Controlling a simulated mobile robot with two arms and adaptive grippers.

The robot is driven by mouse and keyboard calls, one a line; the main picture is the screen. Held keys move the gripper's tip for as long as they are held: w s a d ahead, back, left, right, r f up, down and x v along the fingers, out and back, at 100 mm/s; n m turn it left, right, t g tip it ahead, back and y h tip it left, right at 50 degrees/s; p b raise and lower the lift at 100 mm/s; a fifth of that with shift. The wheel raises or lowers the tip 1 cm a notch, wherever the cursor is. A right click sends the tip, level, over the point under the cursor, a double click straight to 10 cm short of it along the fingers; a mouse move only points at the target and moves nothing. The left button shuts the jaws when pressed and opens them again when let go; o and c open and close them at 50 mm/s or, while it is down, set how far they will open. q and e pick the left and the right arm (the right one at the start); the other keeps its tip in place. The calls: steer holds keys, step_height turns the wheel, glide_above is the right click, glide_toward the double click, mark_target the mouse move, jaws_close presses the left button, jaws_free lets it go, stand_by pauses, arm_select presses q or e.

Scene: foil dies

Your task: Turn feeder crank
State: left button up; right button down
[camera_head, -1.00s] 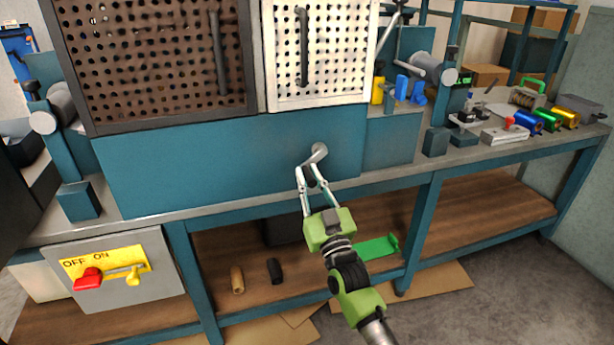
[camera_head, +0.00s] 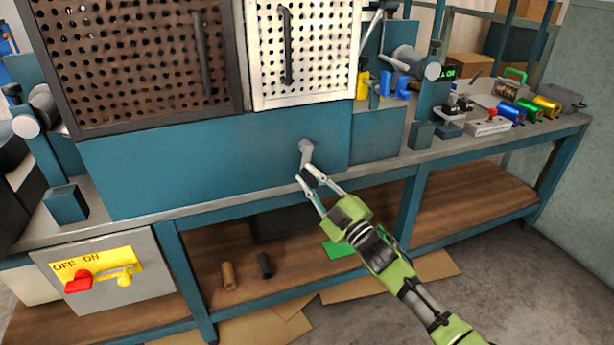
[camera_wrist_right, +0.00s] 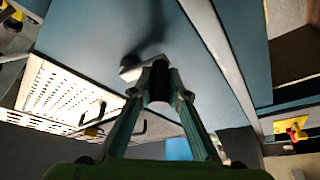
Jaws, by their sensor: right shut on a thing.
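The feeder crank (camera_head: 306,149) sticks out from the blue front panel of the machine, below the white perforated door. Its grey arm hangs down from the hub, tilted slightly right. My right gripper (camera_head: 309,178) is shut on the dark crank handle at the lower end of that arm. In the right wrist view the dark round handle (camera_wrist_right: 158,86) sits between the two fingertips, with the grey crank arm (camera_wrist_right: 131,68) beside it. The fingers partly hide the handle in the head view. My left gripper is not in view.
A red OFF/ON switch (camera_head: 78,284) is on the grey box at lower left. A brown cylinder (camera_head: 228,276) and a black cylinder (camera_head: 265,265) stand on the lower shelf. Coloured rolls (camera_head: 511,112) lie on the bench at right. The bench edge runs below the crank.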

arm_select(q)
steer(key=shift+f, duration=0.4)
arm_select(e)
steer(key=shift+d+f+n, duration=0.1)
steer(key=shift+d+n, duration=0.05)
steer(key=shift+n, duration=0.15)
steer(key=c, duration=1.9)
jaws_free()
steer(key=v, duration=1.2)
steer(key=shift+d, duration=0.1)
